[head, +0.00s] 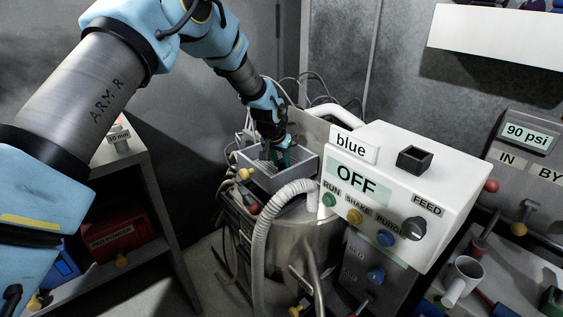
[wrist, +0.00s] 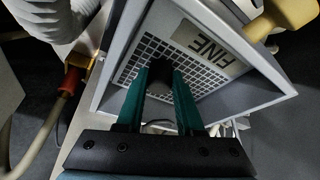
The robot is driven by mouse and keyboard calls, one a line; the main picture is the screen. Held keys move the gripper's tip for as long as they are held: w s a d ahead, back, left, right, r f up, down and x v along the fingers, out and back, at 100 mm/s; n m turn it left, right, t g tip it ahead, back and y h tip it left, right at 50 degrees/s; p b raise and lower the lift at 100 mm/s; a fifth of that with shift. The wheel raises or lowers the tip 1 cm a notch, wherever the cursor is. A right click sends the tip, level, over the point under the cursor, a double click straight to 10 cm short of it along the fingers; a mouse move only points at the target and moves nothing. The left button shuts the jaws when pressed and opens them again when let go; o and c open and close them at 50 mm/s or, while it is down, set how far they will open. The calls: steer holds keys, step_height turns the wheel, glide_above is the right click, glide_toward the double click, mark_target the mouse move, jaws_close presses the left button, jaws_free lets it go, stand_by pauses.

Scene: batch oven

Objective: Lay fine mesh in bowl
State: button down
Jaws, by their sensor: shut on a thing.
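The fine mesh (wrist: 150,58) is a light grid panel with a "FINE" label, seen in the wrist view. It lies within the walls of a square grey box (wrist: 250,98); I cannot tell whether it rests on the bottom. My gripper (wrist: 160,80), with teal fingers, is shut on the dark post in the middle of the mesh. In the head view my gripper (head: 283,157) reaches down into the open grey box (head: 265,185), which sits above a steel vessel (head: 325,235). The mesh is mostly hidden there by the box's wall and my gripper.
A white control box (head: 455,185) marked "blue" and "OFF" stands close to the right of the grey box. A ribbed hose (head: 262,235) curves up in front. A shelf (head: 150,165) stands at left. A mug (head: 463,275) stands at lower right.

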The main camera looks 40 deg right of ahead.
steer(key=shift+c, duration=2.3)
jaws_free()
steer(key=b+v, duration=0.1)
steer(key=v, duration=0.9)
steer(key=shift+a+r+b, duration=0.2)
steer(key=shift+r+b, duration=0.15)
